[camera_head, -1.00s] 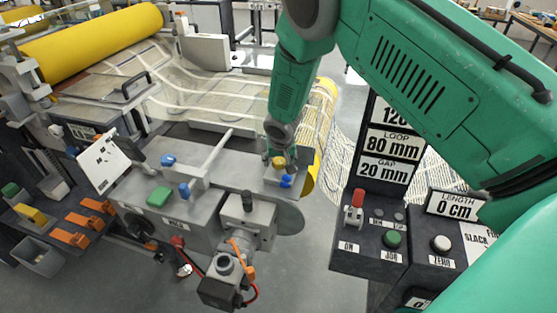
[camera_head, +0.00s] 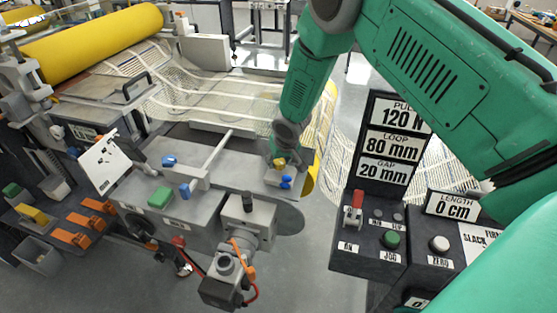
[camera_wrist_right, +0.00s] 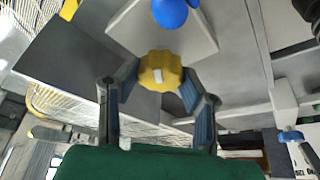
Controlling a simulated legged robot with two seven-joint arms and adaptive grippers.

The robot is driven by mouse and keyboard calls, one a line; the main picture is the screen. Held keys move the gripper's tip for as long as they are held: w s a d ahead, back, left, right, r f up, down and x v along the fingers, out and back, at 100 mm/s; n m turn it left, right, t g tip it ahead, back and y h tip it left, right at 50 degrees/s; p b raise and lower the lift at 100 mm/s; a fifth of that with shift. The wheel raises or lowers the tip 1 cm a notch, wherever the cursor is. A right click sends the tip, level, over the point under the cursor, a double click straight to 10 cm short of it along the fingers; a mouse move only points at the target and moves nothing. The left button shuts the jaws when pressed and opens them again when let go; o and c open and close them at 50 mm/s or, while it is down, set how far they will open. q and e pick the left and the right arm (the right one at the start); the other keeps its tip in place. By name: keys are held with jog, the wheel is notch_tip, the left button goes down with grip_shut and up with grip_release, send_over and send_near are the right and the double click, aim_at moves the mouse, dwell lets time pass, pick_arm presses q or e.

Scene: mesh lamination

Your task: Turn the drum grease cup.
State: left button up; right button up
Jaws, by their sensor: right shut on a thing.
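A yellow scalloped cup, which I take to be the drum grease cup (camera_head: 279,162), sits on a small grey block at the right end of the grey machine housing. In the right wrist view the cup (camera_wrist_right: 160,70) shows a white mark on its face and lies between my finger tips. My right gripper (camera_head: 277,155) comes down on it from above. In the right wrist view the fingers of the right gripper (camera_wrist_right: 160,88) press on both sides of the cup. The palm side of the gripper is partly hidden by my arm. My left gripper is out of view.
A blue knob (camera_head: 286,181) is just in front of the cup. A motor unit (camera_head: 226,268) stands at the front. The control panel (camera_head: 370,235) with buttons and signs is to the right. A mesh web (camera_head: 205,90) and yellow roller (camera_head: 95,45) lie behind.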

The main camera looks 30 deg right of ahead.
jog(key=n+y, duration=0.1)
jog(key=n, duration=0.2)
jog(key=shift+d, duration=0.1)
jog(key=shift+n+y, duration=0.8)
jog(key=shift+n, duration=1)
jog(key=o, duration=1.1)
jog(key=shift+o, duration=0.2)
jog(key=shift+d, duration=0.1)
